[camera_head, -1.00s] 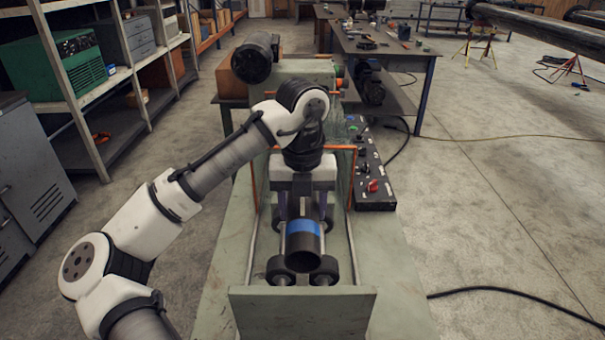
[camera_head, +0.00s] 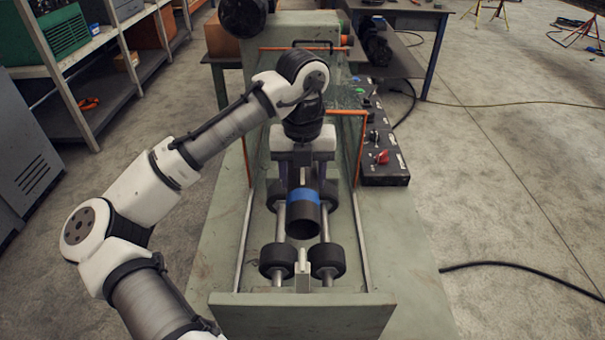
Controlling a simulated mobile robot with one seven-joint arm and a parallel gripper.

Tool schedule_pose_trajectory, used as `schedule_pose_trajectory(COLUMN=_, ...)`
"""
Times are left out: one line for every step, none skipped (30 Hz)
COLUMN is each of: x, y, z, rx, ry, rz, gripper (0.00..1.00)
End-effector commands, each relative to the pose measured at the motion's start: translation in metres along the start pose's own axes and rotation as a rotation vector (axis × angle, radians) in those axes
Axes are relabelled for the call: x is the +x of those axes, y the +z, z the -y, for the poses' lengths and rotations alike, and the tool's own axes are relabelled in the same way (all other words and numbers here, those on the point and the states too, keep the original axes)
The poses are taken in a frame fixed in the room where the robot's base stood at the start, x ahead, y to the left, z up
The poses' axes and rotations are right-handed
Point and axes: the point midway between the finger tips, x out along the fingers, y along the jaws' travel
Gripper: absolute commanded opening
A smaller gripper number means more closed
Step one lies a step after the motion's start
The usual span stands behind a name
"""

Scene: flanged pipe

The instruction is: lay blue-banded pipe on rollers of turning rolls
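The blue-banded pipe (camera_head: 303,218) is short and dark, with a bright blue band and its open end toward me. My gripper (camera_head: 303,183) points down from above, its dark fingers on both sides of the pipe's far part, shut on it. The pipe lies lengthwise over the middle of the turning rolls (camera_head: 299,298). The black near rollers (camera_head: 278,261) stand in front of the pipe's near end, one at each side. The far rollers (camera_head: 329,196) show partly beside the pipe. I cannot tell whether the pipe touches any roller.
An orange-edged clear guard (camera_head: 351,130) stands close to the right of my gripper. A control box (camera_head: 383,155) with a red knob lies right of it. A small light upright stop (camera_head: 303,268) stands between the near rollers. A green end plate (camera_head: 300,316) closes the front.

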Motion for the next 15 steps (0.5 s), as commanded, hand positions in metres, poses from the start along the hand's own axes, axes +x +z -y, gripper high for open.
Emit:
schedule_pose_trajectory(x=0.008, y=0.000, z=0.000, rx=0.000, ry=0.001, rz=0.002, gripper=0.06)
schedule_pose_trajectory(x=0.011, y=0.000, z=0.000, rx=0.000, ry=0.001, rz=0.001, gripper=0.06)
schedule_pose_trajectory(x=0.015, y=0.000, z=0.000, rx=0.000, ry=0.001, rz=0.001, gripper=0.06)
schedule_pose_trajectory(x=0.018, y=0.000, z=0.000, rx=0.000, ry=0.001, rz=0.001, gripper=0.06)
schedule_pose_trajectory(x=0.022, y=0.000, z=0.000, rx=0.000, ry=0.001, rz=0.001, gripper=0.06)
schedule_pose_trajectory(x=0.026, y=0.000, z=0.000, rx=0.000, ry=0.001, rz=0.001, gripper=0.06)
schedule_pose_trajectory(x=0.029, y=0.000, z=0.000, rx=0.000, ry=0.001, rz=0.001, gripper=0.06)
schedule_pose_trajectory(x=0.033, y=0.000, z=0.000, rx=0.000, ry=0.002, rz=0.001, gripper=0.06)
schedule_pose_trajectory(x=0.037, y=0.000, z=0.000, rx=0.000, ry=0.002, rz=0.001, gripper=0.06)
schedule_pose_trajectory(x=0.040, y=0.000, z=-0.001, rx=0.000, ry=0.001, rz=0.001, gripper=0.06)
schedule_pose_trajectory(x=0.044, y=0.000, z=-0.001, rx=-0.001, ry=0.001, rz=0.001, gripper=0.06)
schedule_pose_trajectory(x=0.048, y=0.000, z=0.000, rx=-0.001, ry=0.001, rz=0.002, gripper=0.06)
schedule_pose_trajectory(x=0.051, y=0.000, z=0.000, rx=-0.001, ry=0.002, rz=0.002, gripper=0.06)
schedule_pose_trajectory(x=0.054, y=0.000, z=-0.001, rx=0.000, ry=0.002, rz=0.002, gripper=0.06)
schedule_pose_trajectory(x=0.059, y=0.000, z=-0.001, rx=0.000, ry=0.003, rz=0.001, gripper=0.06)
